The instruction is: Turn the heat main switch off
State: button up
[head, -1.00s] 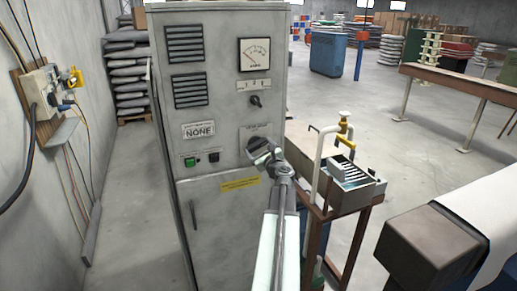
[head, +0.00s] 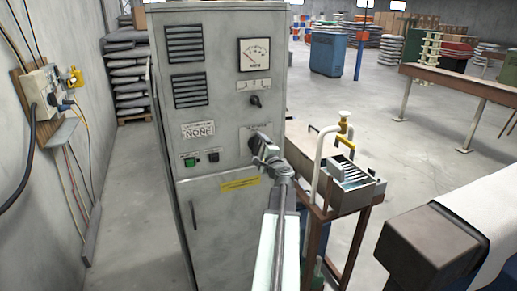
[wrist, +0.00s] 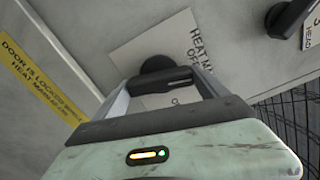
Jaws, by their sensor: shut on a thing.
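The heat main switch is a black rotary knob with a bar handle (wrist: 163,79) on a light plate lettered "HEAT M…" and "OF…", partly covered by my gripper. In the head view the knob (head: 252,144) shows beside my gripper on the front of the grey cabinet (head: 215,235). My gripper (head: 264,146) reaches it from the lower right. In the wrist view my gripper (wrist: 165,83) has a finger on each side of the bar handle and is shut on it. The plate's remaining lettering is hidden.
Another black knob (head: 256,100) sits above, below the meter (head: 254,55). A green button (head: 190,162) and a yellow label (head: 240,184) are on the cabinet. A metal stand with pipes (head: 345,180) is close on the right. Floor on the left is clear.

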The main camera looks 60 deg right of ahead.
jog(key=shift+w+n, duration=0.1)
jog(key=shift+n, duration=1.5)
jog(key=o, duration=1.3)
jog(key=shift+c, duration=0.2)
jog(key=v, duration=0.7)
jog(key=shift+s+a, duration=0.25)
jog(key=shift+a, duration=0.05)
